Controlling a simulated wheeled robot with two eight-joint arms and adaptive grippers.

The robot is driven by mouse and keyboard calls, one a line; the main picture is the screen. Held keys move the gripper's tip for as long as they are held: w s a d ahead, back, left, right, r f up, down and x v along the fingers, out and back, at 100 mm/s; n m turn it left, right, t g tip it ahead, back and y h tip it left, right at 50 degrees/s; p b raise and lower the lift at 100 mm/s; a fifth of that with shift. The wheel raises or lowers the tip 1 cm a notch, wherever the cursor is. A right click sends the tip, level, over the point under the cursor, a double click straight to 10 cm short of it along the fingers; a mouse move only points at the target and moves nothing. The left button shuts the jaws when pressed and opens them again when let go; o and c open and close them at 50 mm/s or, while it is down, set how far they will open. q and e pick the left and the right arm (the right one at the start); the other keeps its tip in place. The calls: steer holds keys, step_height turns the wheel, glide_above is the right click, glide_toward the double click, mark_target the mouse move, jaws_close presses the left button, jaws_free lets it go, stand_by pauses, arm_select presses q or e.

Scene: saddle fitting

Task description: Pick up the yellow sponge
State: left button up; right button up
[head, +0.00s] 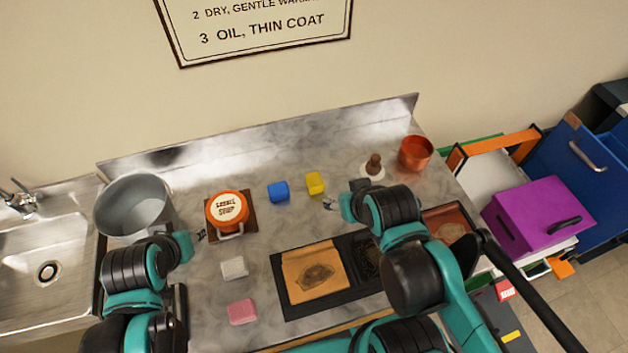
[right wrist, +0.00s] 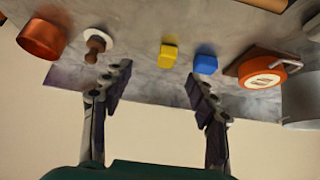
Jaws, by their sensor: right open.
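The yellow sponge (head: 315,183) is a small block on the marble counter, just right of the blue sponge (head: 278,191) in the head view. In the right wrist view the yellow sponge (right wrist: 169,55) lies beyond and between my open fingers, apart from them. My right gripper (head: 335,204) is open and empty, close to the yellow sponge on its near right side. Its two fingers show wide apart in the right wrist view (right wrist: 158,85). My left gripper (head: 200,237) is at the left, near the orange soap tin; whether it is open I cannot tell.
The orange soap tin (head: 226,209) sits on a brown board at left, beside a grey bucket (head: 135,206). A white sponge (head: 234,268) and a pink sponge (head: 242,312) lie in front. A black tray (head: 291,312) holds leather. A brush (head: 373,168) and copper pot (head: 415,152) stand at right.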

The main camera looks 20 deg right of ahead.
stand_by(0.3)
steer(key=o, duration=0.4)
steer(key=m+g+p, duration=0.7)
steer(key=m, duration=1)
glide_above(315, 179)
steer(key=f, duration=0.6)
steer(key=shift+s+a+f, duration=0.1)
steer(key=shift+s+a, duration=0.1)
steer(key=shift+f+m, duration=0.3)
steer(key=shift+f, duration=0.35)
steer(key=shift+w+d+f+b, duration=0.1)
steer(key=shift+f+b, duration=0.4)
steer(key=shift+f, duration=1.3)
steer(key=shift+w+d+f+b, duration=0.1)
steer(key=shift+f+b, duration=0.35)
steer(key=shift+f, duration=1.3)
